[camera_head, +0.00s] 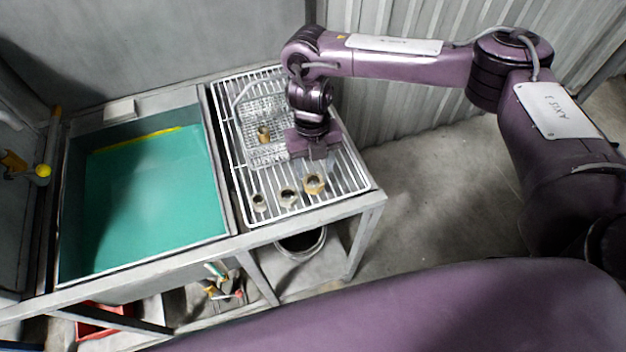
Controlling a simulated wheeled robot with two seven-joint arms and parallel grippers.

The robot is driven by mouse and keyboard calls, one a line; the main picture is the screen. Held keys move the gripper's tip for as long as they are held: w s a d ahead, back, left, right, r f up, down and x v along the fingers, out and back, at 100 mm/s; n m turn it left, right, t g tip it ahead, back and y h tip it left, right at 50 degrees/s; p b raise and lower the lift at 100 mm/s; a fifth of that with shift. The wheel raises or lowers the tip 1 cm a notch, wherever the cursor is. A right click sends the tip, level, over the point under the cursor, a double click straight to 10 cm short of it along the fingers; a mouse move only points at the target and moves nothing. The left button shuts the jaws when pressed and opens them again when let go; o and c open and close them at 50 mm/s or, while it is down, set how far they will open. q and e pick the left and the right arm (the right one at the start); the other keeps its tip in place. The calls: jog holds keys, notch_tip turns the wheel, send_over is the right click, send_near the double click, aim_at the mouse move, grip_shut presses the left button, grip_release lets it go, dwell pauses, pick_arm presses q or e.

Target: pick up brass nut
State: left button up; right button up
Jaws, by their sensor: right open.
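A brass-coloured ring-shaped nut (314,184) lies on the white wire rack (356,186) near its front right. Two duller ring-shaped pieces, one in the middle (288,197) and a smaller one (259,202), lie in a row to its left. Another small brass-coloured piece (264,134) stands in the wire basket (254,156) at the back of the rack; its exact shape is hard to tell. My right gripper (318,164) points down just behind and above the front right nut, open and seemingly apart from it. Its fingertips are small and unclear. My left gripper is out of view.
A sink-like basin (150,205) with a green bottom adjoins the rack on the left. A corrugated wall (400,85) stands behind the rack. A bucket (300,243), tools (222,285) and a red bin (100,322) are below the bench.

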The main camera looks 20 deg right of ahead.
aim_at(313, 180)
notch_tip(313, 180, down, 2)
jog(key=shift+w+a+f, duration=0.1)
jog(key=shift+a+f, duration=0.05)
jog(key=shift+f, duration=0.05)
notch_tip(313, 180, down, 3)
jog(key=shift+r, duration=0.1)
jog(key=shift+c, duration=1.2)
jog(key=c, duration=0.5)
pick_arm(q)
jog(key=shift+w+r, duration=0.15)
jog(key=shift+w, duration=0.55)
pick_arm(e)
jog(key=shift+c, duration=0.8)
